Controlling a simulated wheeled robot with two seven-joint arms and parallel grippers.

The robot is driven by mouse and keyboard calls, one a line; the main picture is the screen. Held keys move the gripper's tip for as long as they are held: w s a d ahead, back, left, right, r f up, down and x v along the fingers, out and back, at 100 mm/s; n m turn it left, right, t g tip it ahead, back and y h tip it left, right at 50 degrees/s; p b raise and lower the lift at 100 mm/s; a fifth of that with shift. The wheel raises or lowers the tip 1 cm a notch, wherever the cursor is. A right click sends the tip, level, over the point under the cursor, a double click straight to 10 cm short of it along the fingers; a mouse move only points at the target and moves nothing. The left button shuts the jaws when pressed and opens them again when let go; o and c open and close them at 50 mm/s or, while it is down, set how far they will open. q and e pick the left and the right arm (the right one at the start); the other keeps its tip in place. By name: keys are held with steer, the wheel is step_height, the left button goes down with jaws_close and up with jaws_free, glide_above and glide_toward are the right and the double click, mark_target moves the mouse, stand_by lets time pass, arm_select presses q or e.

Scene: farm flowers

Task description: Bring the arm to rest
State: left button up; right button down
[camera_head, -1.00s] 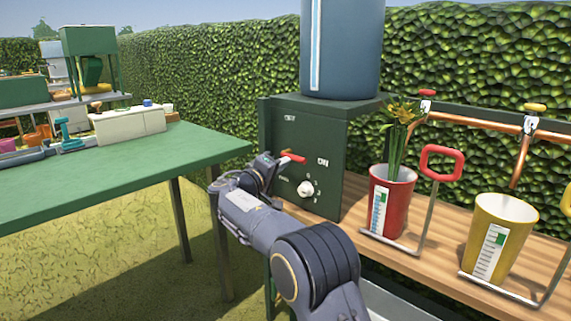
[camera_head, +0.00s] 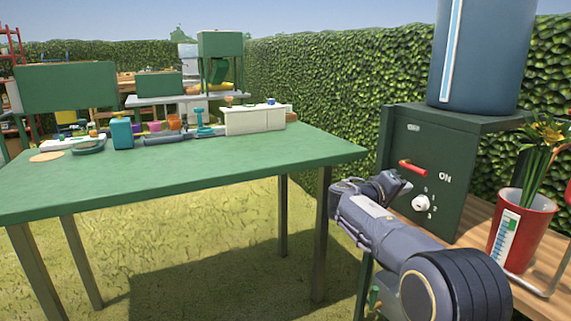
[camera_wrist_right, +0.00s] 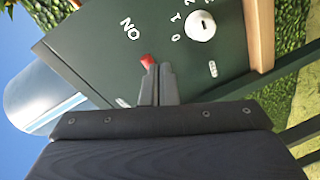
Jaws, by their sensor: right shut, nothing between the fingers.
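My right gripper (camera_head: 402,187) is in front of the green control box (camera_head: 450,152), just below its red lever (camera_head: 412,167). In the right wrist view my right gripper's fingers (camera_wrist_right: 157,78) are together and hold nothing. The red lever's end (camera_wrist_right: 148,61) shows just beyond the fingertips; I cannot tell whether they touch it. The lever slants between the OFF and ON marks. A white knob (camera_head: 421,203) sits below it and also shows in the wrist view (camera_wrist_right: 201,26). My left gripper is not in view.
A blue tank (camera_head: 485,55) stands on the box. A red measuring bucket with flowers (camera_head: 520,232) stands on the wooden bench at right. A green table (camera_head: 190,168) at left bears small tools and a white cabinet (camera_head: 255,119) at its back; its front part is clear.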

steer(key=s+d+f+g+y, duration=0.1)
steer(key=s+f+y, duration=0.2)
steer(key=s, duration=0.3)
steer(key=s+d+f+m+g+y, duration=0.1)
steer(key=s+d+f+y, duration=0.15)
steer(key=s, duration=0.45)
steer(key=s+d+f+g+y, duration=0.1)
steer(key=s+f+y, duration=0.25)
steer(key=s, duration=0.25)
steer(key=s+a+f+m+t+y+p, duration=0.1)
steer(key=s+a+f+y, duration=0.35)
steer(key=s+a, duration=0.6)
steer(key=s+a+f+y, duration=0.45)
steer(key=s+a, duration=0.35)
steer(key=s, duration=0.6)
step_height(320, 180, up, 39)
steer(key=p, duration=3.8)
steer(key=shift+y, duration=0.3)
